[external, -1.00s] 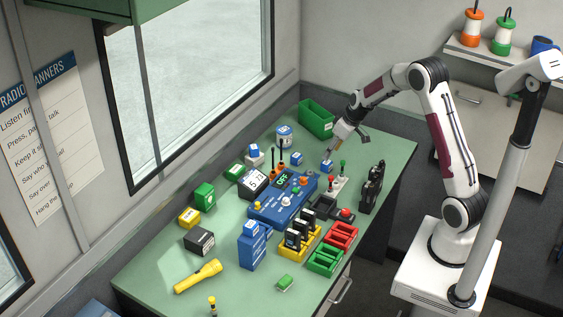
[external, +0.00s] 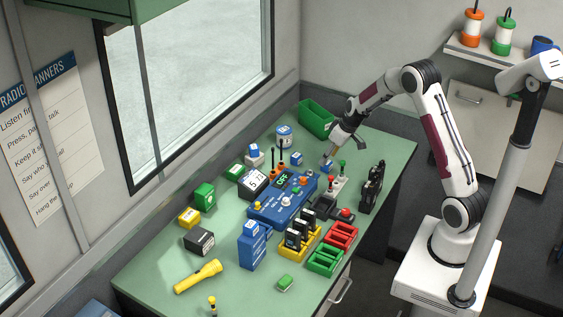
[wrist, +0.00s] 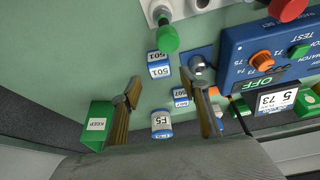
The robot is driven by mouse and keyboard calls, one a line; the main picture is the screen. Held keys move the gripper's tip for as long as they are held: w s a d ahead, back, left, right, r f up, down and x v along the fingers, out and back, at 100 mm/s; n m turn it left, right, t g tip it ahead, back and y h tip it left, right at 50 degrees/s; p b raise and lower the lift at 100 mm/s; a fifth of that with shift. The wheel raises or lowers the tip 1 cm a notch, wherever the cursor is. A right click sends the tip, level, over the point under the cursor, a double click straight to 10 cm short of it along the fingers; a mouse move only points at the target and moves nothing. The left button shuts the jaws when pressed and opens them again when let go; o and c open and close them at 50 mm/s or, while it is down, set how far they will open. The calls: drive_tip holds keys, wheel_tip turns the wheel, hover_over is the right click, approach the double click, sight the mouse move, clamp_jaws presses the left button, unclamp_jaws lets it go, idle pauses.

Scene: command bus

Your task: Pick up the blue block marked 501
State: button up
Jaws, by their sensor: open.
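The blue block marked 501 (wrist: 159,68) has a white label and stands on the green table. In the wrist view it lies just beyond my open fingertips, between their lines.
A green-knobbed lever (wrist: 166,38) on a white base stands close to the block. The blue control panel (wrist: 250,50) is on the other side. A white-and-blue cylinder (wrist: 162,124) and a green bin (wrist: 97,126) stand nearby. A black radio (external: 372,187) stands right of my gripper.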

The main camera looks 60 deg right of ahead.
sight(324, 166)
drive_tip(key=shift+x, duration=2.15)
drive_tip(key=shift+s, duration=0.1)
drive_tip(key=c, duration=1.2)
